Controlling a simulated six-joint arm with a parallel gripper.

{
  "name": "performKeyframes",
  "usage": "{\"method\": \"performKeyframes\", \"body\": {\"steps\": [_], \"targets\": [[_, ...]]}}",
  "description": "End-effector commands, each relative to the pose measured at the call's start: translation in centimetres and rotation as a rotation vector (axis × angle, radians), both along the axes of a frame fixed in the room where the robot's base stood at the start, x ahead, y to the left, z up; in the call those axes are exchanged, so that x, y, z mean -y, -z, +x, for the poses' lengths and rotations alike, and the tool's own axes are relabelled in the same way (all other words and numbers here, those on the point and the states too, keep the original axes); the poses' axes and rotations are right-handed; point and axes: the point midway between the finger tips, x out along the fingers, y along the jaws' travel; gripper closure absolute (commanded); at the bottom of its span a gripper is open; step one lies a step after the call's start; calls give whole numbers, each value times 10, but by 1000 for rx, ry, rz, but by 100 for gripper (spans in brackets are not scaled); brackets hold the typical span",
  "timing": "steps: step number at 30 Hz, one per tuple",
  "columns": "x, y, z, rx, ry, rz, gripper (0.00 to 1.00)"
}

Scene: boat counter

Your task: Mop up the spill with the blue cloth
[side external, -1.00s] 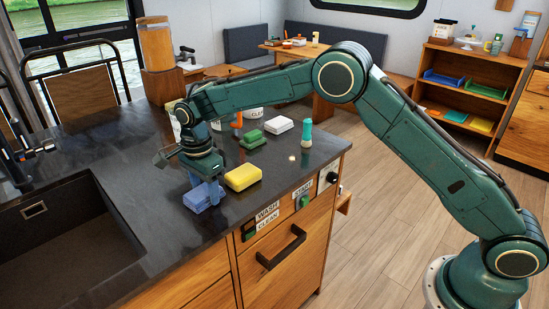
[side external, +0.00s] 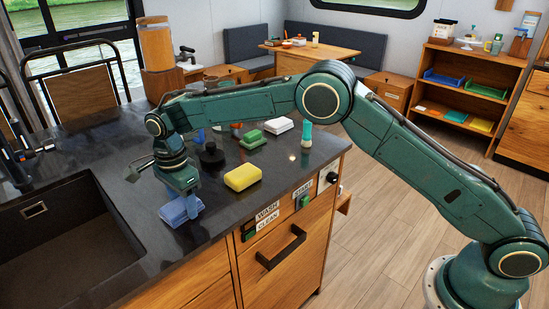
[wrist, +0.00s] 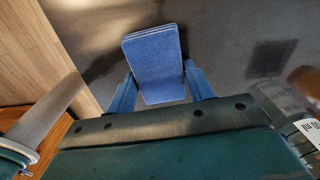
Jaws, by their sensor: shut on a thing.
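The blue cloth (side external: 180,211) is a folded, layered pad near the front edge of the dark counter (side external: 110,150), right of the sink. My gripper (side external: 181,200) points down and is shut on it. In the wrist view the cloth (wrist: 155,62) sits between the two blue fingers (wrist: 158,90). I cannot tell whether its underside touches the counter. I cannot clearly make out the spill; the counter is glossy, with a darker streak left of the cloth in the wrist view.
A yellow sponge (side external: 243,177) lies right of the cloth. Behind it are a green block (side external: 251,139), a white block (side external: 279,125), a teal-topped bottle (side external: 306,135) and a black knobbed object (side external: 211,156). The sink (side external: 65,235) opens at left.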

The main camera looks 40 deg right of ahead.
Motion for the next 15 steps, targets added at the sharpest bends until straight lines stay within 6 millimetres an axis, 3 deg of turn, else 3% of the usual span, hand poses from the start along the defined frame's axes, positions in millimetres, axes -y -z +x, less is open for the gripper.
{"method": "performKeyframes", "body": {"steps": [15], "targets": [[2, 0, 20, -1, 1, 0, 66]]}}
